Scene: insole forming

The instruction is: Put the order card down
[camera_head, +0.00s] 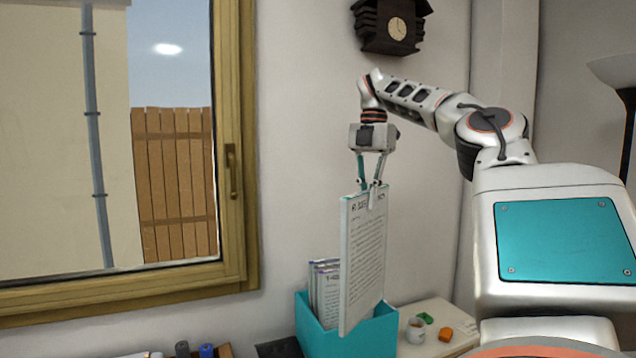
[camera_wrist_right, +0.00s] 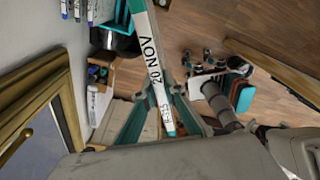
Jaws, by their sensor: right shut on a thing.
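The order card (camera_head: 363,260) is a white printed sheet or board hanging upright from my right gripper (camera_head: 373,184). The gripper is shut on its top edge and points down. The card's lower end overlaps the teal holder (camera_head: 380,340) in the head view; I cannot tell whether it is inside or in front of it. In the right wrist view the card's edge (camera_wrist_right: 150,65) shows the printed text "20 NOV" between the fingers. Other cards (camera_head: 324,285) stand in the holder, to the left of the held one. My left gripper is not in view.
A white surface to the right of the holder carries a cup (camera_head: 415,331), a green piece (camera_head: 425,318) and an orange piece (camera_head: 446,335). A window (camera_head: 235,200) is on the left. A clock (camera_head: 393,26) hangs on the wall above my right arm.

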